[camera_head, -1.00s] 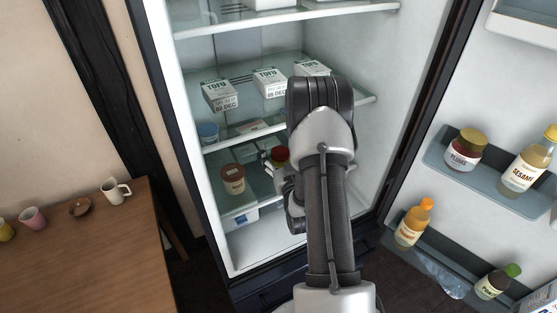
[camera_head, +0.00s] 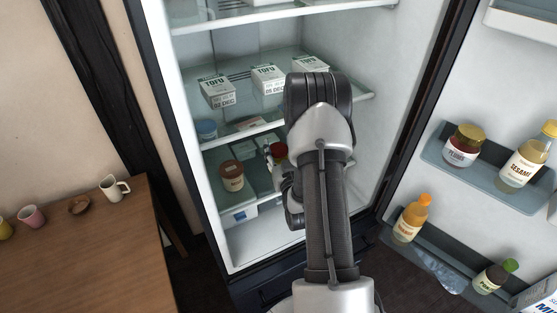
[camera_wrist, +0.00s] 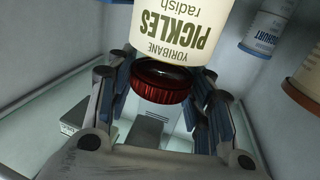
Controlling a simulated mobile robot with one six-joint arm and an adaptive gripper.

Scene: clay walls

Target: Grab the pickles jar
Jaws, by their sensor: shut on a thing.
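The pickles jar has a cream label reading "PICKLES radish" and a dark red lid. In the wrist view the jar (camera_wrist: 178,30) appears upside down at the top centre, its lid between my fingers. My gripper (camera_wrist: 165,78) is shut on the jar, with one finger on each side.
A brown-lidded jar (camera_head: 231,176) stands close to the left on the same glass shelf. A blue-lidded tub (camera_head: 206,129) is nearby. Tofu boxes (camera_head: 217,91) sit on the shelf above. The open door (camera_head: 409,157) on the right holds several bottles and jars.

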